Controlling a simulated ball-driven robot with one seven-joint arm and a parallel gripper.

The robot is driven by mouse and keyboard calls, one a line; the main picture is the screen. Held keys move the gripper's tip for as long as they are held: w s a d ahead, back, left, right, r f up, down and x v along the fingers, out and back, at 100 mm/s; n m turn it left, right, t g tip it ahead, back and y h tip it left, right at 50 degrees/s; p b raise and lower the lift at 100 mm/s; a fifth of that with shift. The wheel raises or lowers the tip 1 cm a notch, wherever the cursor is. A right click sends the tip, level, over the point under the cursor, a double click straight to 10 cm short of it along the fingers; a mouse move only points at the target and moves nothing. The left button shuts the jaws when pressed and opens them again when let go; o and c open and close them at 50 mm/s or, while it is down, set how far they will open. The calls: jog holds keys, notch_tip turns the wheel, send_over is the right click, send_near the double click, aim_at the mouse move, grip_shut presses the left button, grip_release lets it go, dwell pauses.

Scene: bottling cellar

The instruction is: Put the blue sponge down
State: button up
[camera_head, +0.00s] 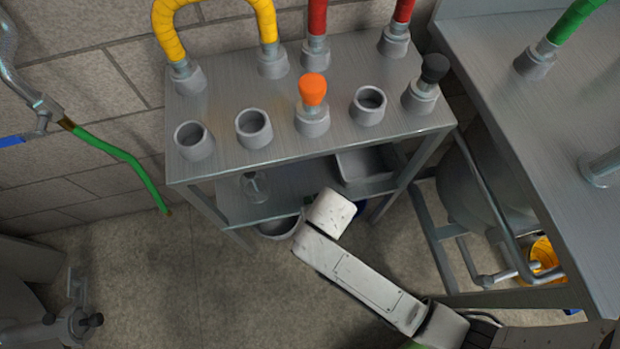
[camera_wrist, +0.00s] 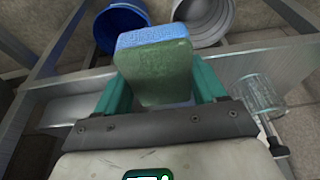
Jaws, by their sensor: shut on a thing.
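The blue sponge (camera_wrist: 153,35) has a blue face and a green side in the wrist view. My gripper (camera_wrist: 160,82) is shut on it, with one green finger on each side. The sponge is held up in front of the wrist, and its lower part is hidden by the gripper body. In the head view my arm reaches toward the lower shelf of the metal table; the gripper and the sponge are hidden there behind the arm.
The metal table (camera_head: 235,90) carries several grey cups and hoses. Its lower shelf (camera_head: 225,203) holds a clear glass vessel (camera_head: 254,187) and a grey tray (camera_head: 362,167). The wrist view shows a blue bucket (camera_wrist: 122,8) and a grey bucket (camera_wrist: 218,25). Open floor lies at left.

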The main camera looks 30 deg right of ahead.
jog(key=b, duration=0.1)
send_over(310, 181)
jog(key=s+a, duration=0.1)
jog(key=s, duration=0.3)
jog(key=shift+a, duration=0.15)
jog(key=w, duration=0.1)
jog(key=w+d+b, duration=0.1)
jog(key=w, duration=0.1)
jog(key=shift+w+f, duration=0.2)
jog(key=shift+w, duration=0.05)
jog(key=shift+s+f+b, duration=0.2)
jog(key=shift+f+b, duration=0.1)
jog(key=shift+f, duration=0.2)
jog(key=shift+f, duration=0.1)
jog(key=o, duration=1.1)
jog(key=shift+r, duration=0.25)
jog(key=s+a+p, duration=0.1)
jog(key=s, duration=0.3)
jog(key=s+a+p, duration=0.1)
jog(key=s, duration=0.3)
jog(key=s+a+p, duration=0.1)
jog(key=s+a, duration=0.1)
jog(key=s, duration=0.1)
jog(key=shift+s+r, duration=0.4)
